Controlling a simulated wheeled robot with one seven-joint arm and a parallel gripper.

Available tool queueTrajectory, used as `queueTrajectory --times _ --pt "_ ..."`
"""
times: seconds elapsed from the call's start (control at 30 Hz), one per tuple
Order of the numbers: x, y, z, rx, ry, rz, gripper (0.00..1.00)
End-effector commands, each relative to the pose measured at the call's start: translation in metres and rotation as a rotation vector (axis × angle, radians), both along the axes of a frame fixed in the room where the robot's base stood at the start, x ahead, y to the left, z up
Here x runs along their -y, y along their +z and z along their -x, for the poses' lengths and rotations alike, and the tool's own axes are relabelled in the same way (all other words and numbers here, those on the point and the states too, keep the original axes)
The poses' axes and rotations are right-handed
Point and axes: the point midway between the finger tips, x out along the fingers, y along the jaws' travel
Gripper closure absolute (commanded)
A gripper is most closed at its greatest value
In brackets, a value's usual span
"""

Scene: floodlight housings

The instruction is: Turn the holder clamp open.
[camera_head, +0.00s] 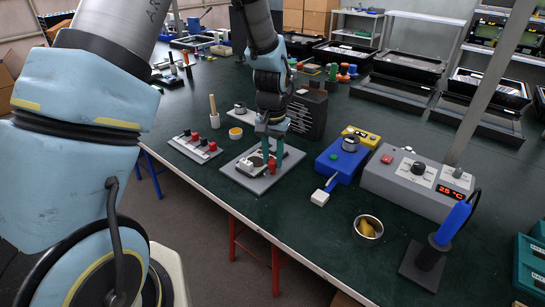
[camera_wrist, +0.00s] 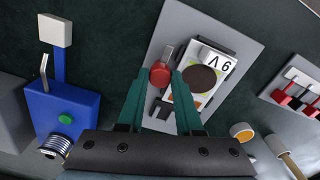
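The holder is a grey plate (camera_head: 237,176) on the green bench, also in the wrist view (camera_wrist: 215,20). It bears a white device with a dark round disc (camera_wrist: 200,79) and the marking "6 V". The holder clamp shows as a red knob (camera_wrist: 160,75) with a short metal bar (camera_wrist: 168,53) beside the device; the knob also shows in the head view (camera_head: 272,167). My gripper (camera_head: 271,152) points down over the plate. In the wrist view its green fingers (camera_wrist: 159,80) stand apart on either side of the red knob, seemingly with narrow gaps. Contact cannot be made out.
A rack with red and black parts (camera_head: 195,147) lies left. A black ribbed box (camera_head: 308,113) stands close behind my gripper. A metal bowl (camera_head: 368,228) is nearer the front edge.

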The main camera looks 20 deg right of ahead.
Motion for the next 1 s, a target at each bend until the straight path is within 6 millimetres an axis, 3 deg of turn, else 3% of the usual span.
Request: queueTrajectory --times 0.03,0.23,0.57,0.67,1.0 --pt "0.0 0.0 0.0 0.001 0.0 0.001 0.6" --pt "0.0 0.0 0.0 0.0 -0.001 0.0 0.37" --pt "0.0 0.004 0.0 0.001 -0.001 0.001 0.36" --pt "0.001 0.015 -0.001 0.002 -0.001 0.002 0.36" --pt "0.0 0.08 -0.001 0.004 0.0 0.004 0.36"
